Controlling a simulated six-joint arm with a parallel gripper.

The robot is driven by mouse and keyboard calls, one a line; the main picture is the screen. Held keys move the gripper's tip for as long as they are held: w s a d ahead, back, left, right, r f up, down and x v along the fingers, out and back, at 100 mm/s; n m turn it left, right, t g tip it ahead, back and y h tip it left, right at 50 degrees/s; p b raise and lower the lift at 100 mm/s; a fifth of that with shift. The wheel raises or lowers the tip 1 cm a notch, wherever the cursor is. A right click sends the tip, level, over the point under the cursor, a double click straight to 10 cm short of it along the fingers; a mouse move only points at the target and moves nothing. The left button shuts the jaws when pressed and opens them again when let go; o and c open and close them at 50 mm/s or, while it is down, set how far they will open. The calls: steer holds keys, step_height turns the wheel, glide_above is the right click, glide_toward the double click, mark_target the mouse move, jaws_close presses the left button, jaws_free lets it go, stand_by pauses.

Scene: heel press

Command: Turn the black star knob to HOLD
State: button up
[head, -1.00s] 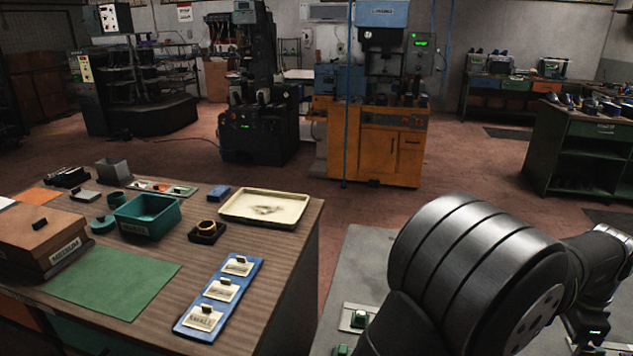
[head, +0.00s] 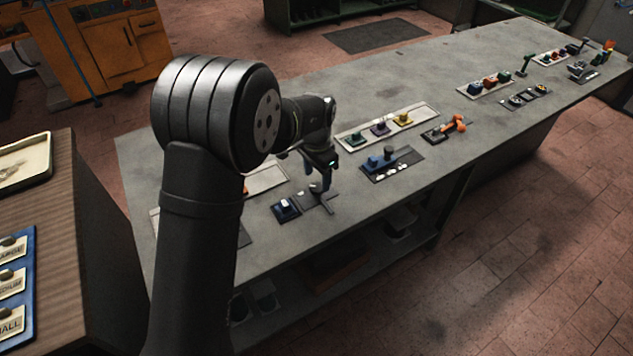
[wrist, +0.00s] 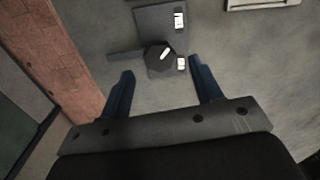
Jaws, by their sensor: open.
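In the wrist view, a dark knob (wrist: 157,58) with a white mark on top stands on a dark grey plate (wrist: 150,20). The white mark points up and to the right. Two small white labels (wrist: 180,19) sit on the right of the plate, too small to read. My gripper (wrist: 160,67) is open and empty. Its dark blue fingers lie to the left and right of the knob in the picture, apart from it. In the head view, my gripper (head: 319,186) points down over the near-left part of the grey bench; I cannot make out the knob there.
The grey bench (head: 290,115) bears several other fixtures: a blue block and lever (head: 380,160), a white tray with coloured knobs (head: 382,126), an orange handle (head: 455,125). A wooden table (head: 75,200) stands left.

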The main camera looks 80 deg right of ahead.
mark_target(317, 187)
steer(key=shift+f, duration=1.65)
jaws_close()
